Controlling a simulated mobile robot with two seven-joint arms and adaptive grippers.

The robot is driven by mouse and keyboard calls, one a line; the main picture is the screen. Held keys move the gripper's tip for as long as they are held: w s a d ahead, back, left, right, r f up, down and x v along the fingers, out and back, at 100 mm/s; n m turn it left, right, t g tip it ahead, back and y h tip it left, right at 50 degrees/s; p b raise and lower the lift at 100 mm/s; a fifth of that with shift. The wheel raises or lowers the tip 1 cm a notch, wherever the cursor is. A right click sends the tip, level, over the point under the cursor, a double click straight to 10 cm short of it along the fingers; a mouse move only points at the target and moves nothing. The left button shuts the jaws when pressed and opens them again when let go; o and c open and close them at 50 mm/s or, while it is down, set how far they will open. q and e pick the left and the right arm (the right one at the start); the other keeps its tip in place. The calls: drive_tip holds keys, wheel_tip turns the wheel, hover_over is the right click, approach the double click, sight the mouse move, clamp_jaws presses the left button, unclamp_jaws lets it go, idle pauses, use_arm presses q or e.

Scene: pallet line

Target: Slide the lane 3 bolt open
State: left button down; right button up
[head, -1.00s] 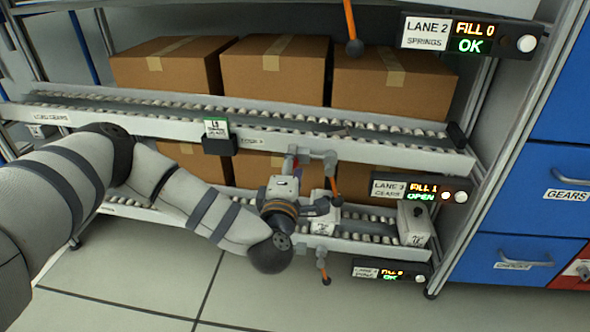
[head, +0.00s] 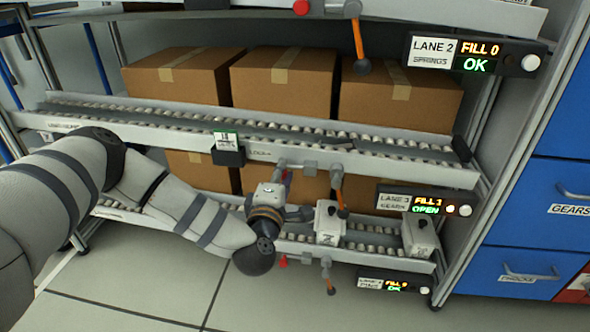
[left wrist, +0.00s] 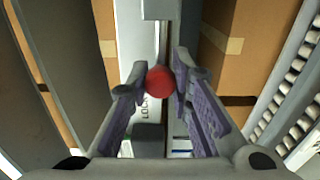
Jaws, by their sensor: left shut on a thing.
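The lane 3 sign (head: 408,203) reads FILL 1 and OPEN. Below the middle shelf's rail, the lane 3 bolt's grey bar and blocks (head: 310,168) run beside a hanging orange-tipped lever (head: 341,205). My left gripper (head: 282,182) is at the left end of this bolt, its fingers pointing up at the rail. In the left wrist view the bolt's red knob (left wrist: 159,81) sits between the fingertips of my left gripper (left wrist: 156,84), which is shut on it. In the head view the knob is mostly hidden by the gripper. My right gripper is not in view.
White boxes (head: 329,222) (head: 420,235) stand on the lower roller lane. Brown cartons (head: 283,80) sit on the upper shelf and behind the lower lane. A label holder (head: 228,149) hangs left of my gripper. Another red knob (head: 283,260) lies below. Blue drawers (head: 530,262) stand right.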

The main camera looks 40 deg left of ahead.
use_arm(q)
drive_tip(key=shift+s+a, duration=0.2)
drive_tip(key=shift+a, duration=0.15)
drive_tip(key=c, duration=1.4)
unclamp_jaws()
drive_tip(key=shift+s+a, duration=0.1)
drive_tip(key=v, duration=1.2)
